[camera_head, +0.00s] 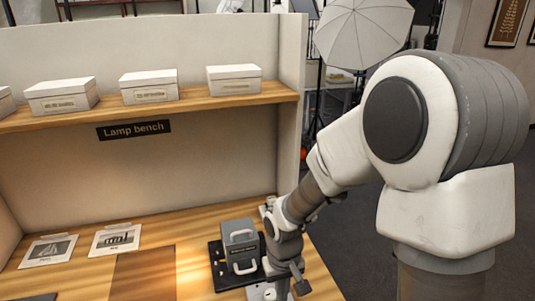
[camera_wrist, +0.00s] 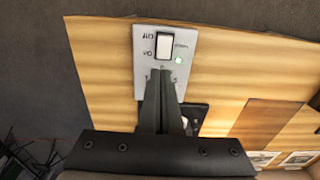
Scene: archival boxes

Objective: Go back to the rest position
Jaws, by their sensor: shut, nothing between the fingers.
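My gripper (camera_wrist: 161,74) is shut and empty. In the wrist view its fingertips are over the lower part of a pale switch plate (camera_wrist: 143,58) with a white rocker (camera_wrist: 164,46) and a lit green light (camera_wrist: 179,60). I cannot tell whether the tips touch the plate. In the head view my gripper (camera_head: 283,284) is low over the bench's right side, its tips hard to make out. The plate (camera_head: 257,293) shows only in part there, under the gripper.
A grey box with handles (camera_head: 240,244) stands on a black base (camera_head: 217,272) just left of my gripper. Two picture cards (camera_head: 115,238) lie on the wooden bench (camera_head: 190,225). Several white boxes (camera_head: 149,86) stand on the shelf (camera_head: 200,104) above. A partition (camera_head: 291,100) and umbrella (camera_head: 362,30) are behind.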

